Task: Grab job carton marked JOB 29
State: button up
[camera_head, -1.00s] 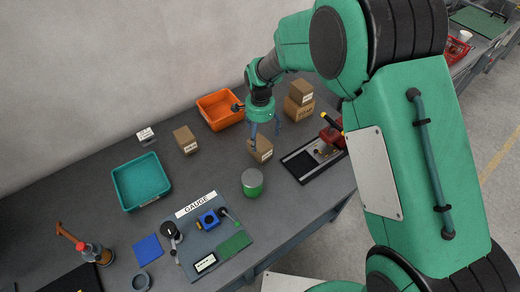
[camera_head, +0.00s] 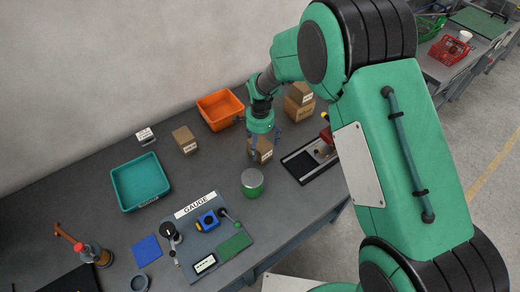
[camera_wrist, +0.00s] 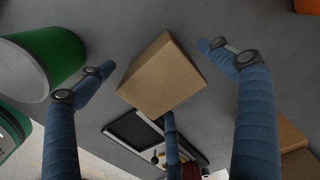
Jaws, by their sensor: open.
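A brown carton (camera_head: 262,154) with a white label stands on the grey bench below my gripper (camera_head: 266,143); its label is too small to read. In the wrist view the same carton (camera_wrist: 162,80) lies between my spread blue fingers (camera_wrist: 157,58), with clear gaps on both sides. My gripper is open and empty. Other labelled cartons are a single one (camera_head: 185,140) at the left and a stack of two (camera_head: 299,101) at the back right; I cannot read their markings clearly.
A green can (camera_head: 252,183) stands near the carton's front left. A black-framed tray (camera_head: 300,166) lies to its right. An orange bin (camera_head: 220,109) is behind, and a teal bin (camera_head: 140,183) and gauge board (camera_head: 212,240) are at the left and front.

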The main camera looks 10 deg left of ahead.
jog(key=shift+f+b, duration=0.3)
jog(key=shift+f, duration=1.65)
jog(key=c, duration=1.6)
